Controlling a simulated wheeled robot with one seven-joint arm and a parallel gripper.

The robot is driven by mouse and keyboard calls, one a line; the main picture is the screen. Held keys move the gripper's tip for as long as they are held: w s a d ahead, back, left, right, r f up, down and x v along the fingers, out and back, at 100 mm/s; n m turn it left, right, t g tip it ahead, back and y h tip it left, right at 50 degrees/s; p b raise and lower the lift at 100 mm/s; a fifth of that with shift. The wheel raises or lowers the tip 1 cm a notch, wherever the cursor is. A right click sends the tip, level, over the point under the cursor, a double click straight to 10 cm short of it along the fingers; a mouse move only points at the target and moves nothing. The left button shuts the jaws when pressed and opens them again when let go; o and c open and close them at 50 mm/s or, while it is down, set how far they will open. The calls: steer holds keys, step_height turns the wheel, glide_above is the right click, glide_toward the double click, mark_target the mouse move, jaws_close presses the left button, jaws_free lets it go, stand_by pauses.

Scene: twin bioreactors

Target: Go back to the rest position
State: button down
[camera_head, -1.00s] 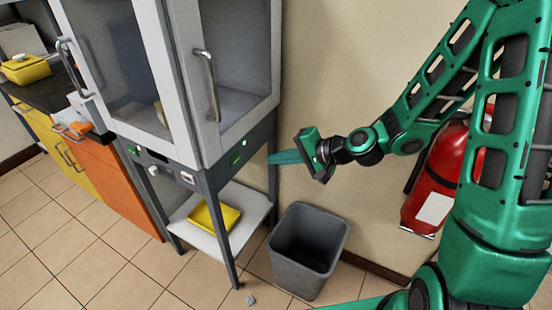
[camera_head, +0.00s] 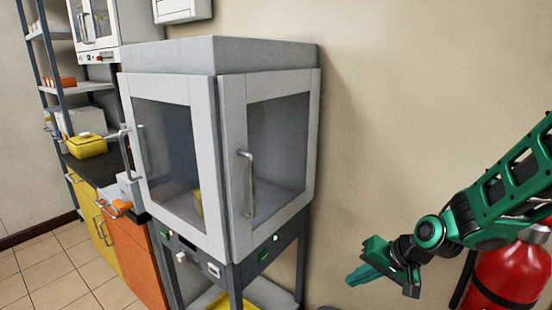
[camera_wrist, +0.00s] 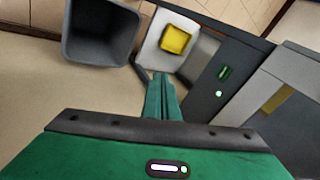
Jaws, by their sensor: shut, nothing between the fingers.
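My gripper (camera_head: 362,275) is at the lower right in the head view, in front of the beige wall and to the right of the cabinet. Its green fingers point left and are shut with nothing between them. In the wrist view my gripper (camera_wrist: 162,78) shows with both fingers together, pointing towards the cabinet's lower shelf. It touches nothing that I can see. My green arm reaches in from the right edge of the head view.
A glass-doored cabinet (camera_head: 232,110) stands in the middle. A red fire extinguisher (camera_head: 508,275) is at the lower right, partly behind my arm. The wrist view shows a grey bin (camera_wrist: 100,32) and a yellow tray (camera_wrist: 176,40) on the lower shelf. The wall right of the cabinet is bare.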

steer(key=s+d+r+g+h, duration=0.2)
steer(key=s+d+r+h, duration=0.25)
steer(key=s+d, duration=0.65)
steer(key=s+d+r+m+g, duration=0.1)
steer(key=s+d+r, duration=0.2)
steer(key=s, duration=0.3)
steer(key=s+d+r+m+g, duration=0.1)
steer(key=s+d+r, duration=0.1)
steer(key=s+d, duration=0.4)
steer(key=shift+s+r+g, duration=0.3)
steer(key=shift+s+r, duration=0.1)
steer(key=shift+s, duration=0.35)
steer(key=shift+w, duration=0.15)
